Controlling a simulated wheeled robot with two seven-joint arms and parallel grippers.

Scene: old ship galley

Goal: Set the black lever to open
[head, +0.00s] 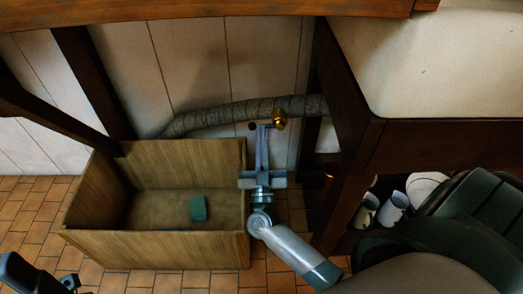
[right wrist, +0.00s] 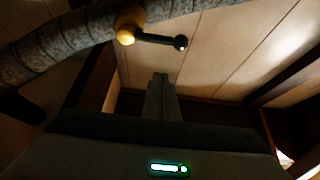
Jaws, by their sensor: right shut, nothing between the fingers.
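The black lever sits on a brass valve (head: 280,119) on the lagged pipe along the wall. In the head view its black knob (head: 252,126) shows just left of my right fingertips, which hide part of its arm. In the right wrist view the black lever (right wrist: 162,39) sticks out to the right from the brass body (right wrist: 128,25). My right gripper (head: 262,128) is shut and empty, its tips close to the lever; in the wrist view the tips (right wrist: 161,77) appear below it with a gap. Part of my left gripper (head: 72,284) shows at the bottom left; its jaws are unclear.
A wooden crate (head: 150,245) with a green block (head: 198,208) inside stands left of my right arm. A dark wooden counter frame (head: 345,195) is close on the right, with white cups (head: 393,208) below. The pipe (head: 215,118) runs behind the crate.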

